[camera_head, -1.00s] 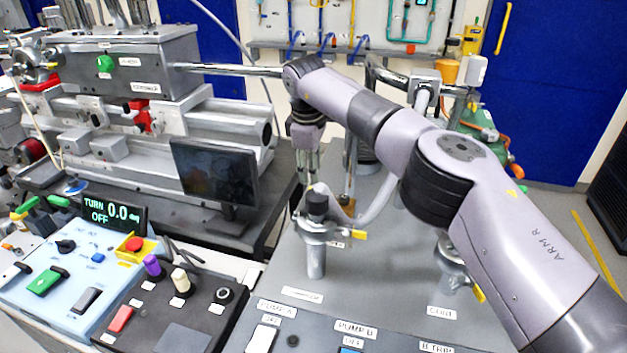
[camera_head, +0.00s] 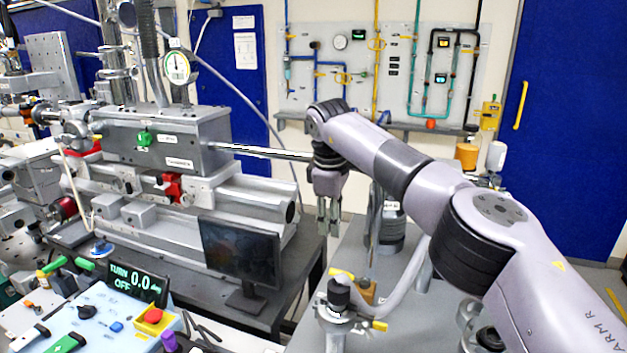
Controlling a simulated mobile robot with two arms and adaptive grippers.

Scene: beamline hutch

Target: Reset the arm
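My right arm (camera_head: 415,185), grey with black joints and marked ARM R, reaches in from the lower right. It bends at its elbow, and its far end hangs down near the picture's middle. My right gripper (camera_head: 328,228) points straight down, with its slim fingers in view and nothing seen in them. The gap between the fingers is too small to judge. In the picture the gripper is above and behind a black-capped metal valve (camera_head: 338,298) on the grey bench, apart from it. My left gripper is not in view.
A dark monitor (camera_head: 240,255) stands left of the gripper, before a large grey machine (camera_head: 165,140) with a horizontal rod. A control panel (camera_head: 100,325) with a TURN OFF display (camera_head: 138,285) is at lower left. Bottles and a pipe board (camera_head: 430,70) are behind.

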